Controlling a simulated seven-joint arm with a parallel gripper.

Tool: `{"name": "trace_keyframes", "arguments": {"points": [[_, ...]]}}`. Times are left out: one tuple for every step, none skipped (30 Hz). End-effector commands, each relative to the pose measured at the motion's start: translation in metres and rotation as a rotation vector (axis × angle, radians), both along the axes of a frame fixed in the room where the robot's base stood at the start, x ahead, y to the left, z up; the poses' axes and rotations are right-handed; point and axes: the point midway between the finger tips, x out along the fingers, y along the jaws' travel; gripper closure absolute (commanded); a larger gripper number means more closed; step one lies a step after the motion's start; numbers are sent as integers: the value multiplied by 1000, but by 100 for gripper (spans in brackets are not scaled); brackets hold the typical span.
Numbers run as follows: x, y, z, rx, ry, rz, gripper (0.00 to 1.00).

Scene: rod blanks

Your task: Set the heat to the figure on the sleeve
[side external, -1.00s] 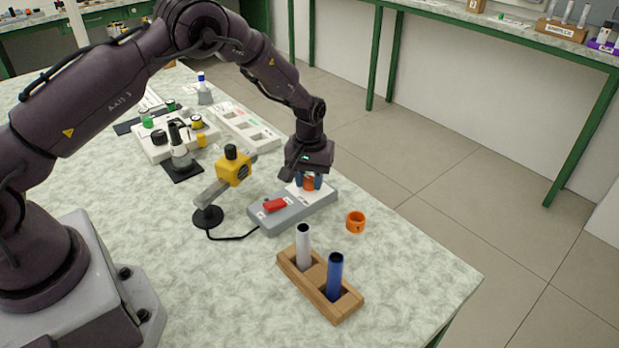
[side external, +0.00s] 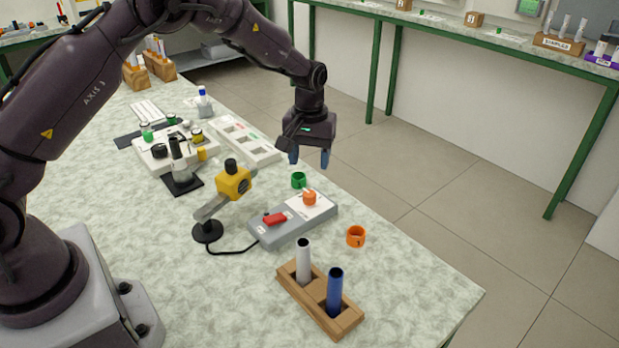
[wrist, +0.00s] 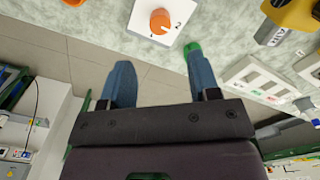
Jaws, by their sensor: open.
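The grey control box (side external: 290,222) has a white plate with an orange knob (side external: 310,198) and a red switch (side external: 274,219). In the wrist view the orange knob (wrist: 160,21) has a "2" beside it; the other marks and the knob's setting are too small to read surely. An orange sleeve (side external: 356,237) stands on the table right of the box, with a small dark figure I cannot read surely. A green sleeve (side external: 299,180) stands behind the box. My gripper (side external: 309,158) is open and empty, above and behind the knob, clear of it.
A yellow heater (side external: 234,180) on a black-footed stand is left of the box, cabled to it. A wooden block (side external: 318,300) in front holds a white rod (side external: 303,262) and a blue rod (side external: 335,292). A white tray (side external: 245,140) lies behind. The table's front right is clear.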

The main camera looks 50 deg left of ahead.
Motion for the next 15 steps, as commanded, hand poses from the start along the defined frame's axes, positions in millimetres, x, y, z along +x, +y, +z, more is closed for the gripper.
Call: {"name": "trace_keyframes", "arguments": {"points": [[0, 0, 10, 0, -4, 0, 44], [0, 0, 15, 0, -2, 0, 44], [0, 0, 20, 0, -2, -1, 44], [0, 0, 23, 1, -1, -1, 44], [0, 0, 26, 1, -1, -1, 44], [0, 0, 29, 1, -1, -1, 44], [0, 0, 31, 1, 0, -1, 44], [0, 0, 32, 1, 0, -1, 44], [0, 0, 33, 1, 1, -1, 44], [0, 0, 34, 2, 1, -1, 44], [0, 0, 34, 1, 2, -1, 44], [0, 0, 34, 1, 2, -1, 44], [0, 0, 34, 1, 2, -1, 44], [0, 0, 34, 1, 2, -1, 44], [0, 0, 34, 1, 2, -1, 44]]}}
